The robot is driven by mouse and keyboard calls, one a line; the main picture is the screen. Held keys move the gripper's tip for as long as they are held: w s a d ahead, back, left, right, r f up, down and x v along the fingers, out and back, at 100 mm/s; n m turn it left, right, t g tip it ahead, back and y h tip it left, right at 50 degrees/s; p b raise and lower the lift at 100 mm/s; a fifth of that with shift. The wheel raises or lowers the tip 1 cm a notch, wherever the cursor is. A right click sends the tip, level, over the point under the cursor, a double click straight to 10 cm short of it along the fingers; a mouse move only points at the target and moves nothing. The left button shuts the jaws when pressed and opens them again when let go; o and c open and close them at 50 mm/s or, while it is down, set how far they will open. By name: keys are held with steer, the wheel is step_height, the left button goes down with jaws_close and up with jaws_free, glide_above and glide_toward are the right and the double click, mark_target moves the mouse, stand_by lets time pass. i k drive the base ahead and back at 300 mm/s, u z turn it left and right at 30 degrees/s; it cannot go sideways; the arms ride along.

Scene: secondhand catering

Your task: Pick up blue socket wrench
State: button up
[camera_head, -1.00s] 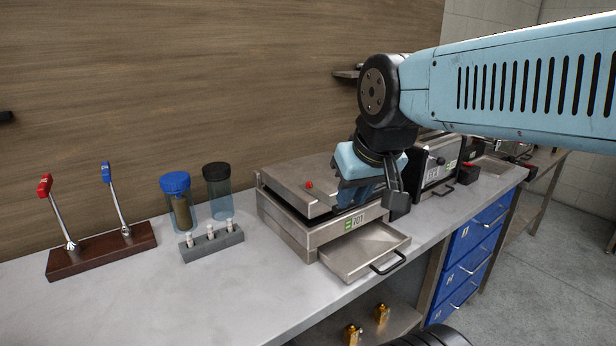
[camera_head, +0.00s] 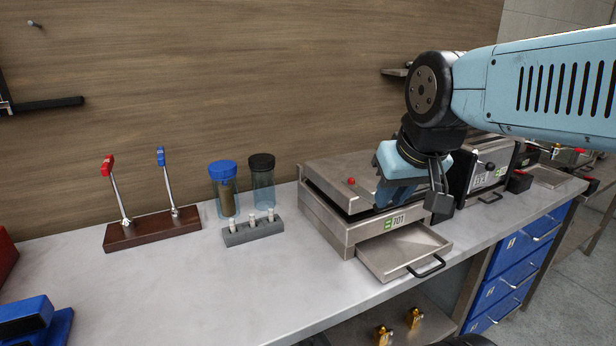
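The blue socket wrench (camera_head: 166,182) stands upright, slightly tilted, in a dark wooden stand (camera_head: 150,230); its blue head is at the top and its shaft is metal. A similar red-headed wrench (camera_head: 119,192) stands to its left in the same stand. My gripper (camera_head: 413,203) hangs over the front of the metal appliance on the right, well to the right of the wrenches. Its fingers are seen from the side and partly overlap the appliance, so I cannot tell whether it is open or shut. I see nothing held in it.
A blue-lidded jar (camera_head: 224,190), a black-lidded jar (camera_head: 262,183) and a grey block with small white-topped pieces (camera_head: 252,233) stand between the stand and the metal appliance (camera_head: 325,222). The appliance's drawer (camera_head: 402,250) is pulled out. The counter (camera_head: 200,290) in front of the stand is clear.

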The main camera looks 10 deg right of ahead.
mark_target(175, 210)
steer(key=u, duration=1.3)
steer(key=i, duration=0.1)
steer(key=z, duration=2.65)
steer(key=k, duration=1.25)
steer(key=u, duration=1.35)
steer(key=i, duration=0.5)
steer(key=u, duration=0.05)
